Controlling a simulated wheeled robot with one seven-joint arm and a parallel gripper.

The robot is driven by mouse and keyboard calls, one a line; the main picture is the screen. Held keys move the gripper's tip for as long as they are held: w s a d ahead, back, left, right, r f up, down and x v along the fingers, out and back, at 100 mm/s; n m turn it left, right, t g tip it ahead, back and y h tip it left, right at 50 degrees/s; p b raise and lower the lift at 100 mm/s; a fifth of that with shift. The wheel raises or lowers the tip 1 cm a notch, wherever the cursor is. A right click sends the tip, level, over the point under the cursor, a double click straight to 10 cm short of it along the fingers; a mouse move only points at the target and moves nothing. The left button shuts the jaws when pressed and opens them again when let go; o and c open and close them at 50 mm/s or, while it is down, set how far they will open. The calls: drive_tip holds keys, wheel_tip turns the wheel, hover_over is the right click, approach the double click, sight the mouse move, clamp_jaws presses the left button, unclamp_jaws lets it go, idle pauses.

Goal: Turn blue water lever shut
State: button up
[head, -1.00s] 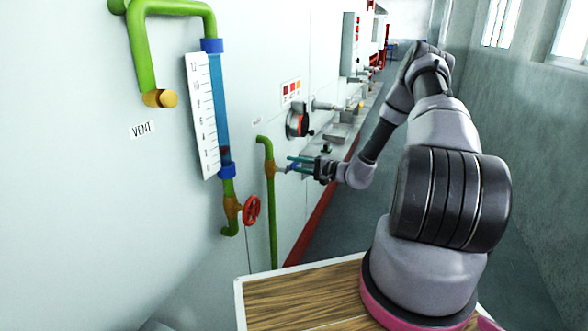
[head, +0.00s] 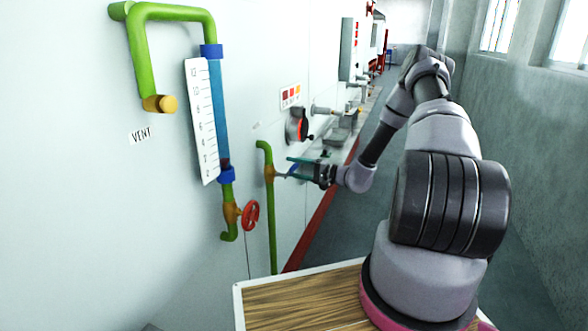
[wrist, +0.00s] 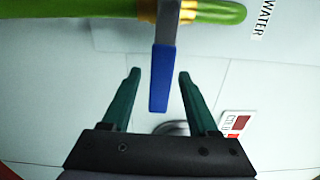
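The blue water lever (wrist: 162,80) shows in the wrist view as a flat blue handle on a grey metal stem. It stands crosswise to the green pipe (wrist: 70,8) and joins it at a brass fitting (wrist: 148,10). My gripper (wrist: 159,74) is open, with one teal finger on each side of the lever and a visible gap on both sides. In the head view my gripper (head: 303,168) is beside the vertical green pipe (head: 271,225), and its fingers largely hide the lever.
A WATER label (wrist: 264,17) is near the pipe. A red handwheel (head: 251,215) and a gauge tube (head: 217,115) are on the wall at left. A round black and red switch (head: 297,126) is above my gripper. The aisle floor is clear.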

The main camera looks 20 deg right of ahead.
drive_tip(key=v, duration=1)
drive_tip(key=shift+s+d, duration=0.2)
drive_tip(key=shift+d, duration=0.1)
drive_tip(key=s+a+r+n+g+h, duration=0.2)
drive_tip(key=s+a+r+g, duration=0.15)
drive_tip(key=r, duration=0.35)
drive_tip(key=s+a+r+n+g+h, duration=0.1)
drive_tip(key=s+a+r+n+g, duration=0.2)
drive_tip(key=r, duration=0.4)
drive_tip(key=s+a+r+g+h, duration=0.2)
drive_tip(key=s+a+r+g, duration=0.1)
drive_tip(key=s+r, duration=0.3)
drive_tip(key=s+d+r+m+t+h, duration=0.1)
drive_tip(key=s+r+t+h, duration=0.5)
drive_tip(key=s+r, duration=1.1)
drive_tip(key=shift+s+d+m+h, duration=0.2)
drive_tip(key=shift+m+h, duration=0.1)
drive_tip(key=shift+h, duration=0.5)
